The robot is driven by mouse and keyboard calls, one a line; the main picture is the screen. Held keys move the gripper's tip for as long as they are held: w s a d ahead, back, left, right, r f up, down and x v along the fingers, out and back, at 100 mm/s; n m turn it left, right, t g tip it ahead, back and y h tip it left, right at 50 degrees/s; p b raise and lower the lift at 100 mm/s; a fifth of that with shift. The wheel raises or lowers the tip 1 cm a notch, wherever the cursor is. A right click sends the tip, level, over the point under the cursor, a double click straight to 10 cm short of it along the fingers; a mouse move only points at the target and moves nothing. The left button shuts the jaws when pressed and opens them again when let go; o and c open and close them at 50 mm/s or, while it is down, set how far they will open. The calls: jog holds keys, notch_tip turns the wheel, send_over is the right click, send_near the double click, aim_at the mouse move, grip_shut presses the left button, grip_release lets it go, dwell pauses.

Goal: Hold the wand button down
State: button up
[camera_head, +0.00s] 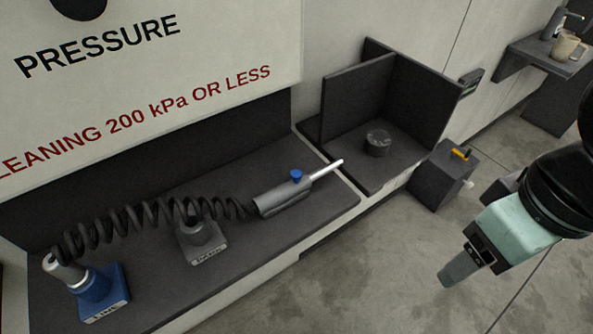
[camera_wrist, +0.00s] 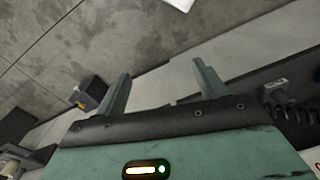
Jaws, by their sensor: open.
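The wand (camera_head: 283,194) is a grey cylinder with a thin white nozzle pointing right, lying on the dark bench in the head view. Its blue button (camera_head: 296,175) sticks up from the top of the body. A black coiled hose (camera_head: 150,217) runs from its left end to a blue block marked LINE (camera_head: 104,290). My gripper (camera_head: 460,268) is off to the right of the bench, over the floor, well apart from the wand. In the wrist view my gripper's two fingers (camera_wrist: 160,88) stand wide apart with nothing between them. The button cannot be made out there.
A labelled block (camera_head: 202,243) stands beside the hose. Right of the wand, a dark-walled bay (camera_head: 400,165) holds a small round dark object (camera_head: 378,143). A dark box with a yellow handle (camera_head: 444,178) stands by the bench end. A mug (camera_head: 568,47) sits on a far shelf.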

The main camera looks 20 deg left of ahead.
grip_shut()
dwell(1.8)
